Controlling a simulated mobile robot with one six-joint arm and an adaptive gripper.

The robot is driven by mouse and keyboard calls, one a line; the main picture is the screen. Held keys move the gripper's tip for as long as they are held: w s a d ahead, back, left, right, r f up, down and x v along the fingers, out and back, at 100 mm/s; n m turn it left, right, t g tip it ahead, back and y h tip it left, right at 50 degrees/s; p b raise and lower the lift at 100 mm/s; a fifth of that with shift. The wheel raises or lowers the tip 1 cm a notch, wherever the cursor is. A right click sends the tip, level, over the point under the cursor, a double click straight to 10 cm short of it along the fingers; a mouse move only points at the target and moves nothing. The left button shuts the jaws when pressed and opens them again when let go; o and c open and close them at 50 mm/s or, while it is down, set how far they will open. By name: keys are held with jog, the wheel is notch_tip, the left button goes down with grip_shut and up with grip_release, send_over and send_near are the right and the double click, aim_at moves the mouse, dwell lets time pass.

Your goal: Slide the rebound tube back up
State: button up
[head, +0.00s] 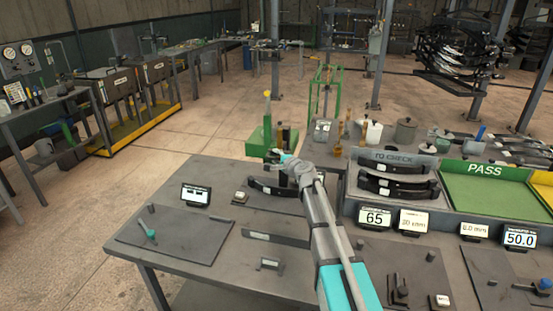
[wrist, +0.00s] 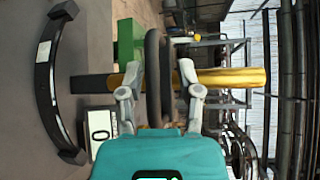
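The tube looks like the gold cylinder in the wrist view (wrist: 232,77), lying sideways in that picture. It runs behind my fingers, with a dark bar (wrist: 92,84) on its left side. A green stand body (wrist: 130,40) is beside it. In the head view the green stand (head: 260,140) is on the bench, with brass parts (head: 283,138) at its right. My gripper (head: 279,156) is in front of the stand. In the wrist view my gripper's black pads (wrist: 159,75) are almost together and cover part of the tube. I see nothing held between them.
A black curved spring leaf (wrist: 47,85) lies left in the wrist view, near a display reading 0 (wrist: 101,127). In the head view, a rack marked TO CHECK (head: 395,156) and a green PASS tray (head: 490,195) are at right.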

jog(key=shift+s+f, duration=0.1)
jog(key=shift+f, duration=0.15)
notch_tip(320, 180, down, 7)
jog(key=b, duration=0.7)
jog(key=r+p+v, duration=0.1)
jog(key=p+v, duration=0.1)
jog(key=v, duration=1.2)
jog(key=s+a+f+n+g, duration=0.1)
jog(key=s+f+n+g, duration=0.1)
jog(key=s+f+n, duration=0.1)
jog(key=s+a+f+n+g+h, duration=0.1)
jog(key=s+a+f+n+g, duration=0.1)
jog(key=s+f+n+g, duration=0.1)
jog(key=s+a+f+n+g+h, duration=0.1)
jog(key=s+f+n+g, duration=0.1)
jog(key=s+f+n, duration=0.1)
jog(key=shift+s+a+f+n+g+p, duration=0.1)
jog(key=shift+s+f+n+g+p, duration=0.1)
jog(key=shift+s+f, duration=0.3)
jog(key=shift+s+a+f+n+g+p, duration=0.1)
jog(key=shift+s+f+g+p, duration=0.15)
jog(key=shift+s, duration=0.5)
jog(key=shift+s+d+f+n+g+h, duration=0.25)
jog(key=shift+s+f+n+g+h, duration=0.1)
jog(key=shift+s+f, duration=0.3)
jog(key=shift+r, duration=0.15)
